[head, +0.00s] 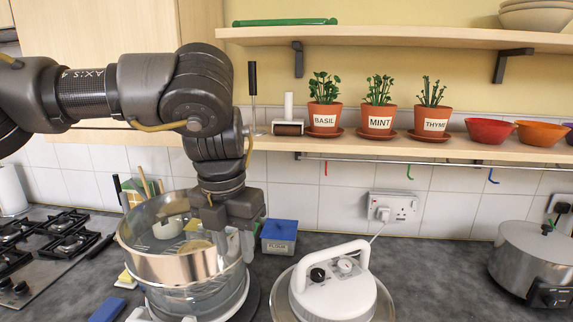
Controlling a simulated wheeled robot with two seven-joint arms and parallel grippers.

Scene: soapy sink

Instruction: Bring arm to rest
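My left arm comes in from the upper left and bends down, with the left gripper (236,245) pointing down at the right rim of a large glass bowl with a metal band (165,268). The fingers are partly lost against the bowl, so I cannot tell whether they are open, shut or touching it. Pale items show inside the bowl, but I cannot make them out fully. My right gripper is not in view.
A white lid with handle and knobs (333,285) sits right of the bowl. A blue-lidded box (279,237) stands behind, a steel pot (535,258) at far right, and a gas hob (45,250) at left. Potted herbs (378,118) line the shelf above.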

